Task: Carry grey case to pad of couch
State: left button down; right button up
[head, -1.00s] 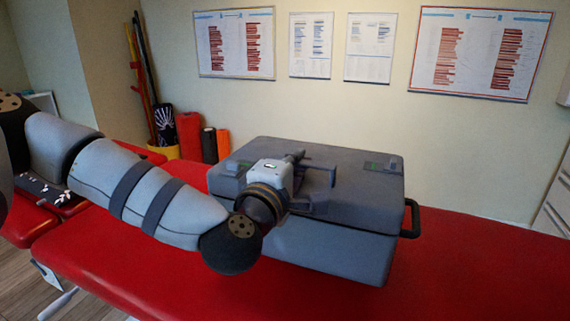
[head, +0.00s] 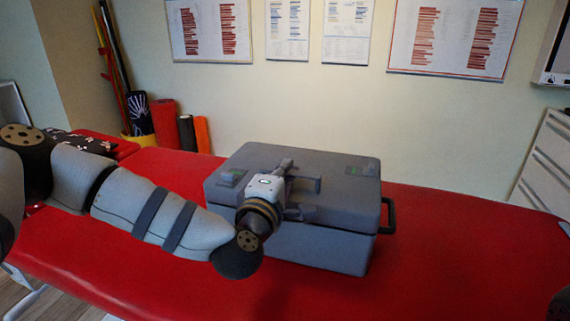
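The grey case (head: 325,245) is a boxy case with a darker lid, green-marked latches and a black side handle. It is upright over the red pad of the couch (head: 450,255), at or very close to its surface; I cannot tell if it touches. My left gripper (head: 302,190) lies across the top of the lid and is shut on the case. The exact grip at the fingertips is partly hidden by the gripper body.
Red and dark rolls (head: 165,122) and a yellow holder with poles stand by the wall behind. A white drawer unit (head: 545,165) is at the far right. The pad is bare to the right of the case.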

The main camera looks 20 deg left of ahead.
pick_arm(q)
jog(key=shift+r, duration=0.35)
jog(key=shift+f, duration=0.15)
jog(key=c, duration=2.1)
grip_release()
jog(key=shift+f, duration=0.25)
jog(key=o, duration=0.3)
jog(key=shift+r, duration=0.2)
jog(key=s, duration=1.2)
jog(key=shift+a+f+p, duration=0.15)
jog(key=shift+f+p, duration=0.05)
jog(key=shift+p, duration=0.15)
pick_arm(e)
jog(key=shift+w+r, duration=0.45)
jog(key=shift+r, duration=0.05)
